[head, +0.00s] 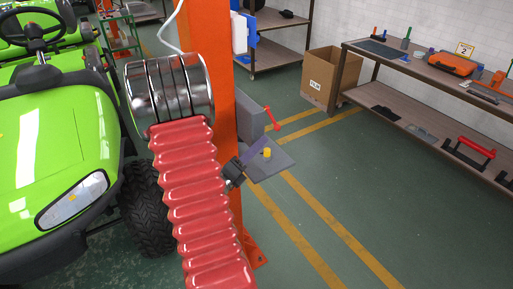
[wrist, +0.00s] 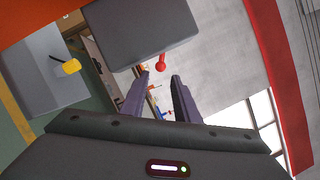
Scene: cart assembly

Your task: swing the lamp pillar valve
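The lamp pillar (head: 207,60) is an orange post in the head view. A grey valve box (head: 249,118) is on its right side, with a red lever handle (head: 275,120) sticking out to the right. In the wrist view the grey box (wrist: 145,32) is at the top and the red handle (wrist: 160,62) shows below its edge. My gripper (head: 262,146) is just below the handle in the head view. In the wrist view its fingers (wrist: 161,80) are apart, with the handle beyond the gap between their tips. I see no contact with it.
A green cart (head: 60,150) stands left. A workbench (head: 400,55) and a cardboard box (head: 328,80) are at the back right. The floor on the right is clear.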

